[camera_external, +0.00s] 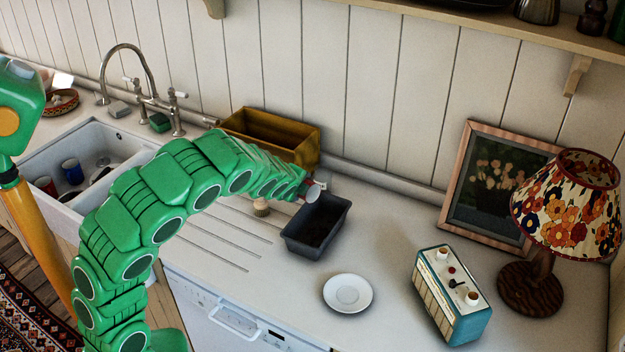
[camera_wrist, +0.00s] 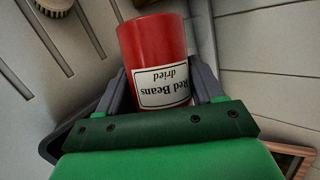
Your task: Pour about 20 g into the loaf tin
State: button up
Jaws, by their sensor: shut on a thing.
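The loaf tin (camera_external: 292,241) is dark grey and rectangular, standing on the worktop right of the sink's drainer. Its inside is dark, and I cannot tell if anything lies in it. A red can labelled "Red Beans dried" (camera_wrist: 153,45) is between the two fingers of my gripper (camera_wrist: 160,92), which is shut on it. No falling beans can be made out. In the wrist view, a dark edge of the tin (camera_wrist: 52,145) shows at the lower left.
A white saucer (camera_external: 347,293) lies in front of the tin. A teal radio (camera_external: 452,290), a floral lamp (camera_external: 565,205) and a framed picture (camera_external: 495,190) stand at the right. A brass-coloured trough (camera_external: 270,135) stands behind the arm. A small brush (camera_external: 261,208) lies left of the tin.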

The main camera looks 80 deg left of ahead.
jog(key=shift+w+d+r+m+g+y, duration=0.15)
jog(key=shift+r+m+y, duration=0.15)
jog(key=shift+y, duration=0.2)
jog(key=shift+w+d+r+m+g+y, duration=0.1)
jog(key=shift+d+r+m+g+y, duration=0.15)
jog(key=shift+y, duration=0.25)
dwell(2.5)
jog(key=shift+w+d+r+m+g+y+p, duration=0.1)
jog(key=shift+d+r+m+g+y+p, duration=0.15)
jog(key=shift+y, duration=0.25)
jog(key=shift+w+d+r+m+g+y+p, duration=0.1)
jog(key=shift+r+m+y+p, duration=0.1)
jog(key=shift+r+y+p, duration=0.25)
dwell(2.6)
jog(key=shift+f, duration=0.15)
jog(key=shift+s+a+f+n+t+h, duration=0.15)
jog(key=shift+a+f+n+t+h, duration=0.2)
jog(key=shift+h, duration=0.3)
jog(key=shift+s+a+f+n+t+h, duration=0.2)
jog(key=shift+f+n+h, duration=0.15)
jog(key=shift+h, duration=0.25)
